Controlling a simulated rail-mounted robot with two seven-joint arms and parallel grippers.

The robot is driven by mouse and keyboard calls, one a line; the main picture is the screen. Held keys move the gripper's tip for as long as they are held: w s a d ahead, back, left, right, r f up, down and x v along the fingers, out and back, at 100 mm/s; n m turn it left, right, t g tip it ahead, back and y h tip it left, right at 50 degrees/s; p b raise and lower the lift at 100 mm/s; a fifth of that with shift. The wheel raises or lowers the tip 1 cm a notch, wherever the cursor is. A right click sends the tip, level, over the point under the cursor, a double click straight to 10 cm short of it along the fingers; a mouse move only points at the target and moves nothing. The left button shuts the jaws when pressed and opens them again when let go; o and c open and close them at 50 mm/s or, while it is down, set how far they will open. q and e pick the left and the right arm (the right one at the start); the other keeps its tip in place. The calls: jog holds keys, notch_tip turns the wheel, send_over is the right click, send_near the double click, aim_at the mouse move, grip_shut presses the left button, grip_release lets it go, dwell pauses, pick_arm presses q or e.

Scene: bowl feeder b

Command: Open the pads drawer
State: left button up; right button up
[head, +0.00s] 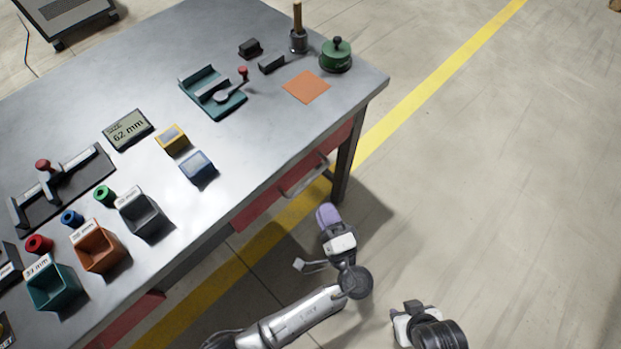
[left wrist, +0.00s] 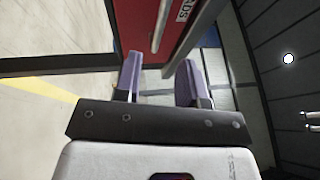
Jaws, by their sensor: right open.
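The pads drawer (head: 262,207) is a red front under the table's right end, with a pale bar handle (head: 304,177). It looks closed. My left gripper (head: 328,216) has purple fingers and is just off the table's front, below and right of the handle. In the left wrist view the left gripper (left wrist: 158,80) is open, fingers apart, with nothing clearly held; a grey bar runs beside the red front, beyond the fingers. My right gripper (head: 412,309) is open at the lower right, away from the table.
The metal table (head: 262,125) carries coloured bins, rings, a size display (head: 128,129), an orange pad (head: 306,87) and a green pot (head: 336,55). A dark table leg (head: 345,165) stands right of the drawer. Another red front (head: 140,315) shows at lower left. Floor to the right is clear.

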aim_at(311, 178)
pick_arm(q)
jog(key=b+x, duration=0.2)
jog(key=x, duration=0.7)
jog(key=shift+w+a, duration=0.15)
jog(key=shift+w, duration=0.2)
jog(key=c, duration=0.3)
grip_shut()
